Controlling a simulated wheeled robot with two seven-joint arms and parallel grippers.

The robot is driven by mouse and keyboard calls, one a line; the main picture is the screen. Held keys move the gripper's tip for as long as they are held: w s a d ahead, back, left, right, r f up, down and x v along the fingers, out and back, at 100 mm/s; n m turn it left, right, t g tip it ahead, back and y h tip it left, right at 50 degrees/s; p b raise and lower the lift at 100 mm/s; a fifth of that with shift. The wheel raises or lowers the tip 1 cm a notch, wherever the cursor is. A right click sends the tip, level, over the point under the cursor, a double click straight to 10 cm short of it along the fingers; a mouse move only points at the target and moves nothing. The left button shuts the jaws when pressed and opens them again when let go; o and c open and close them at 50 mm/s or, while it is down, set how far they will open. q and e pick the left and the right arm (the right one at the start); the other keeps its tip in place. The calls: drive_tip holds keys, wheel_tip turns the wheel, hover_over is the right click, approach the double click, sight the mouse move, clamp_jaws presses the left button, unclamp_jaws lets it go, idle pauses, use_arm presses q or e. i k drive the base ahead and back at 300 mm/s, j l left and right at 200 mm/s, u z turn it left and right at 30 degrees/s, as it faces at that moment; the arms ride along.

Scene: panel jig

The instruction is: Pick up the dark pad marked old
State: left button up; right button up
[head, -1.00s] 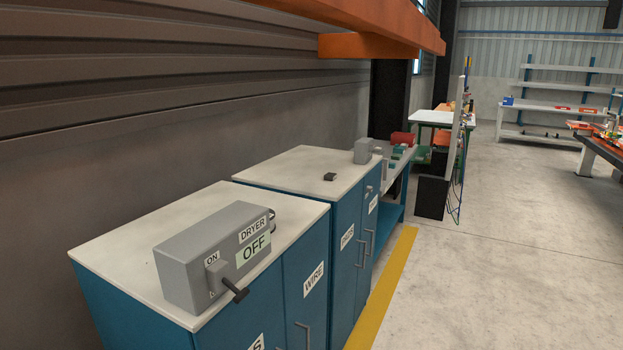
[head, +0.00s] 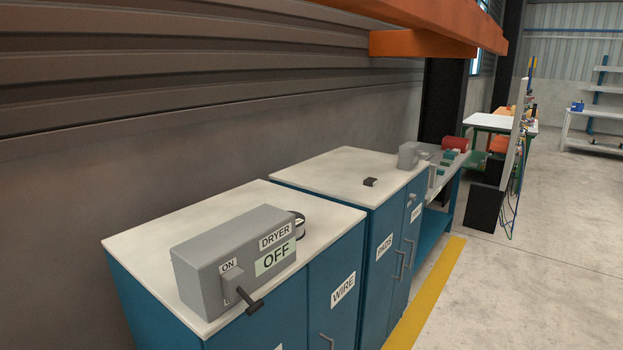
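A small dark block (head: 370,182) lies on the white top of the farther blue cabinet (head: 340,165). It is too small to read any mark on it, so I cannot tell whether it is the pad marked old. No other dark pad shows clearly. Neither of my grippers is in the head view.
A grey dryer box (head: 232,262) with a lever and an OFF label stands on the nearer blue cabinet (head: 130,240). Open floor with a yellow line (head: 428,290) lies to the right.

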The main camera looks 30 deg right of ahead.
sight(369, 182)
drive_tip(key=l+u, duration=0.3)
drive_tip(key=l, duration=0.2)
drive_tip(key=l+u, duration=0.3)
drive_tip(key=l, duration=0.25)
drive_tip(key=l+u, duration=0.3)
drive_tip(key=l, duration=0.2)
drive_tip(key=k+l+u, duration=0.1)
drive_tip(key=l+u, duration=0.2)
drive_tip(key=l, duration=0.2)
drive_tip(key=k+l+u, duration=0.15)
drive_tip(key=l+u, duration=0.15)
drive_tip(key=l, duration=0.15)
